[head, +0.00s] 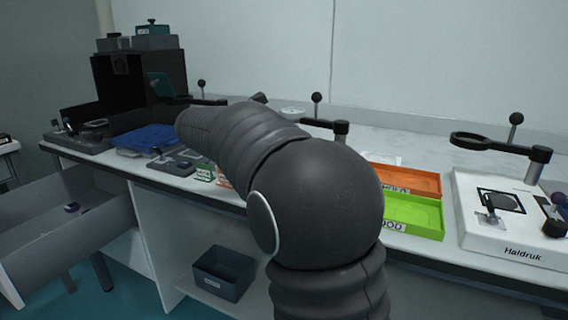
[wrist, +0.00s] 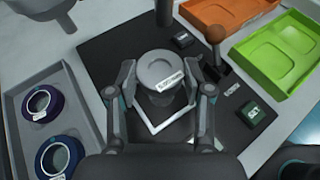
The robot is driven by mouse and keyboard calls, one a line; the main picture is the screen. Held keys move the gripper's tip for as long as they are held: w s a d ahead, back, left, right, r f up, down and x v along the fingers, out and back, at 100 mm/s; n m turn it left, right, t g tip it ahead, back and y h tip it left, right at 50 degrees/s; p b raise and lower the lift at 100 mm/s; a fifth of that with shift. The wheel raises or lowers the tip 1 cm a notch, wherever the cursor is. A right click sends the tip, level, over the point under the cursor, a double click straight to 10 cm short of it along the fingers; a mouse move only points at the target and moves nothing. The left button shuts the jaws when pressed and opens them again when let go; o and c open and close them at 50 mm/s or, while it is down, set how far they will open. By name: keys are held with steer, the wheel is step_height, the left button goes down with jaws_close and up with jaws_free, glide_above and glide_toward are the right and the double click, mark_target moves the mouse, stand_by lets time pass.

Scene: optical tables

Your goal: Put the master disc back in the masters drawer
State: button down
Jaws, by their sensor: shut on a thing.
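A round grey disc (wrist: 152,68) with a white label sits between my fingers in the wrist view, above a black plate with a white square outline. I take it for the master disc; its label is too small to read surely. My gripper (wrist: 160,82) is shut on it, one finger on each side. Whether the disc still touches what is under it, I cannot tell. In the head view my arm hides the gripper and disc. A grey drawer (head: 115,222) stands pulled open at the lower left, with a small purple thing (head: 72,208) inside; I cannot read any drawer label.
A grey tray (wrist: 17,118) with purple and blue ringed discs lies left of the plate. Orange (head: 428,180) and green (head: 440,227) trays lie to the right. A post with a ring arm (head: 340,127) rises behind. A dark bin (head: 224,272) sits under the table.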

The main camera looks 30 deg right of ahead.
step_height(320, 180, down, 2)
steer(key=shift+f, duration=0.15)
steer(key=shift+f+p, duration=0.3)
steer(key=shift+p, duration=0.1)
steer(key=shift+f, duration=0.4)
steer(key=shift+f, duration=0.25)
steer(key=shift+c, duration=2.3)
jaws_free()
steer(key=shift+f+b, duration=0.2)
steer(key=shift+b, duration=0.8)
